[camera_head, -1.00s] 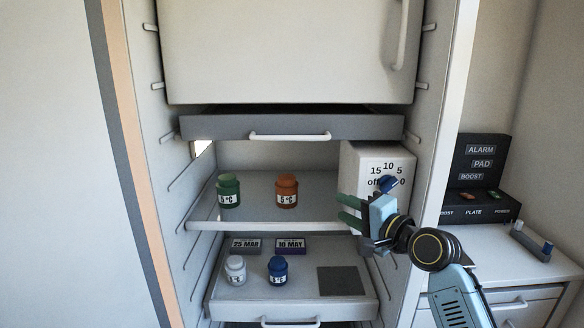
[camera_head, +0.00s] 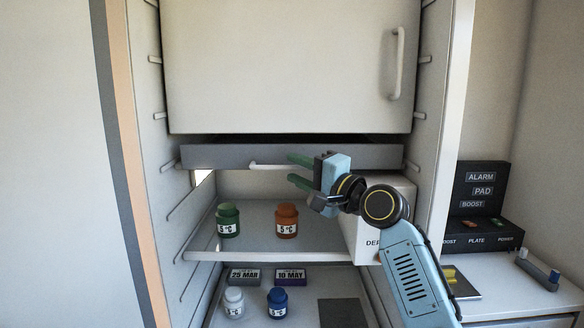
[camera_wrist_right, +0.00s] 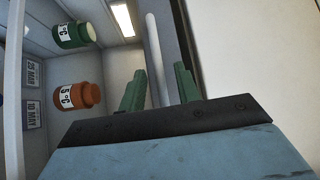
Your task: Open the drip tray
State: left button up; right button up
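The drip tray (camera_head: 220,156) is a grey, shallow drawer under the white freezer door, and it appears pushed in. Its white bar handle (camera_head: 262,167) is on its front; the right end is hidden behind my right gripper. My right gripper (camera_head: 292,169) has its green fingers apart, one above and one below the handle's level. In the right wrist view the handle (camera_wrist_right: 156,60) runs between the two open fingers (camera_wrist_right: 160,88), with gaps on both sides. My left gripper is not in view.
The freezer door (camera_head: 285,65) is above. Green (camera_head: 229,220) and orange (camera_head: 286,222) jars stand on the shelf below, beside a white dial box (camera_head: 362,238) partly hidden by my arm. White and blue jars stand lower. A black control panel (camera_head: 480,200) is at right.

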jog(key=shift+x, duration=1.05)
jog(key=shift+c, duration=0.3)
grip_shut()
